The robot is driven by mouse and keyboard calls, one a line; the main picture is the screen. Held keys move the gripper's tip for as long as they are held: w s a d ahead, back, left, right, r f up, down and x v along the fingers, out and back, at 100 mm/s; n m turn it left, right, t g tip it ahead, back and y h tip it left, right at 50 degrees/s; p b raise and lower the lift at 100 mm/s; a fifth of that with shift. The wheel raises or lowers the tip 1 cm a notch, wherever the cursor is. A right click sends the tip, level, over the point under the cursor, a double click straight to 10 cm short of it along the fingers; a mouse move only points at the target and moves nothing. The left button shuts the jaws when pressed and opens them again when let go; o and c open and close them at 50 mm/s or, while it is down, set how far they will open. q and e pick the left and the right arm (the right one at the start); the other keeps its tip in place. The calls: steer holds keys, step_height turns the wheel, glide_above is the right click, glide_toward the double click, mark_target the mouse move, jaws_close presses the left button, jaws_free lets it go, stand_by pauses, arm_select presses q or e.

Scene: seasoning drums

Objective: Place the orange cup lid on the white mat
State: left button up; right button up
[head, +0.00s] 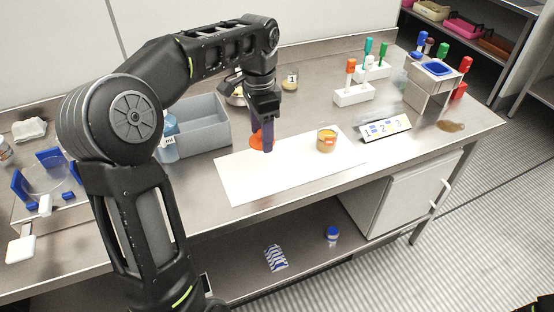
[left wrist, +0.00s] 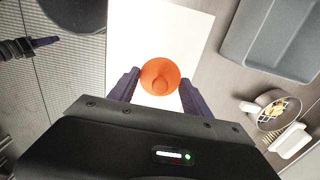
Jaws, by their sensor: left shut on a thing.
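The orange cup lid (head: 256,141) is between the fingers of my left gripper (head: 267,138), which is shut on it. In the left wrist view the round lid (left wrist: 160,76) with its raised knob sits between the two dark fingers of the left gripper (left wrist: 159,80). The white mat (head: 240,180) lies flat on the steel table, and the lid is over it. Whether the lid touches the mat is hard to tell. At the left edge of the left wrist view, what looks like my right gripper (left wrist: 42,43) shows small, its jaws unclear.
A clear cup with orange contents (head: 326,141) stands on the mat's right part. A grey bin (head: 205,122) stands behind left. A numbered card (head: 386,128) and white racks (head: 353,95) are at right. The mat's front left is bare.

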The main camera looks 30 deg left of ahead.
arm_select(q)
glide_above(263, 169)
step_height(263, 169, down, 5)
steer(key=shift+w+f, duration=0.1)
steer(key=shift+w, duration=0.05)
step_height(263, 169, down, 3)
steer(key=shift+f, duration=0.3)
steer(key=shift+f, duration=0.1)
steer(key=shift+f, duration=0.15)
steer(key=o, duration=1.3)
steer(key=shift+r, duration=0.2)
